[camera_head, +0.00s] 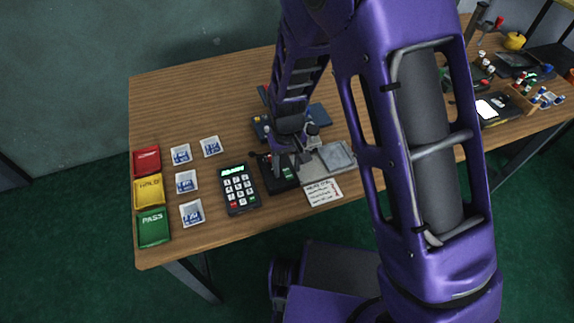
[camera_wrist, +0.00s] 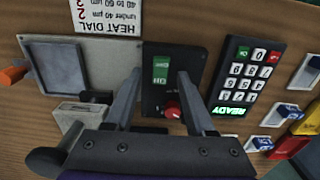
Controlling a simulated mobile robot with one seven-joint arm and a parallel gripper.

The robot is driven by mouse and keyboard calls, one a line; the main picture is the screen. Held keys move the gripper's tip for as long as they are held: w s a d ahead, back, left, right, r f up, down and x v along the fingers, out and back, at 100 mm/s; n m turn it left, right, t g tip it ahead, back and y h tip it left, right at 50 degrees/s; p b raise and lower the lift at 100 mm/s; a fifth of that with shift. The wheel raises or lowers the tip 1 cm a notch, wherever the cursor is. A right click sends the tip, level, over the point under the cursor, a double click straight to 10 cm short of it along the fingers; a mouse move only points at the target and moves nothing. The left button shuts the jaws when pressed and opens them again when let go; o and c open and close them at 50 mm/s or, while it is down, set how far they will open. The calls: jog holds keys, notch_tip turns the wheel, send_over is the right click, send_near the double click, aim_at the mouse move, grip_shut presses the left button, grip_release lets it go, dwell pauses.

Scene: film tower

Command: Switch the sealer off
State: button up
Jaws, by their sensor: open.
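My gripper (camera_wrist: 160,82) is open and empty. In the wrist view its two fingers reach over a small black box, one towards each side; I cannot tell whether they touch it. The box (camera_wrist: 153,98) has a green-lit panel (camera_wrist: 161,69) and a red knob (camera_wrist: 172,109) that shows between the fingers. In the head view my gripper (camera_head: 290,158) is over the same box (camera_head: 271,184) and hides part of it. Blue equipment (camera_head: 320,114), possibly the sealer, stands behind my gripper, partly hidden by my arm. No on or off marking is readable.
A keypad reading READY (camera_head: 238,190) stands left of the box. A grey plate (camera_head: 338,156) and a heat dial card (camera_head: 323,191) lie right. White-blue packets (camera_head: 186,181) and red (camera_head: 146,160), yellow (camera_head: 149,191) and green (camera_head: 153,228) trays are further left.

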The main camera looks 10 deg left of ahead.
jog(key=shift+c, duration=0.3)
grip_shut()
jog(key=b, duration=0.1)
jog(key=t+y+b, duration=0.1)
jog(key=b, duration=0.1)
jog(key=shift+s+d+f+t, duration=0.15)
jog(key=shift+s+f+t, duration=0.1)
jog(key=shift+t, duration=0.05)
jog(key=shift+s+d+r+t+y+b, duration=0.2)
jog(key=shift+t+y+b, duration=0.3)
jog(key=shift+b, duration=0.6)
jog(key=shift+w+a+r, duration=0.1)
jog(key=shift+a, duration=0.05)
jog(key=shift+o, duration=0.3)
grip_release()
jog(key=shift+r, duration=0.1)
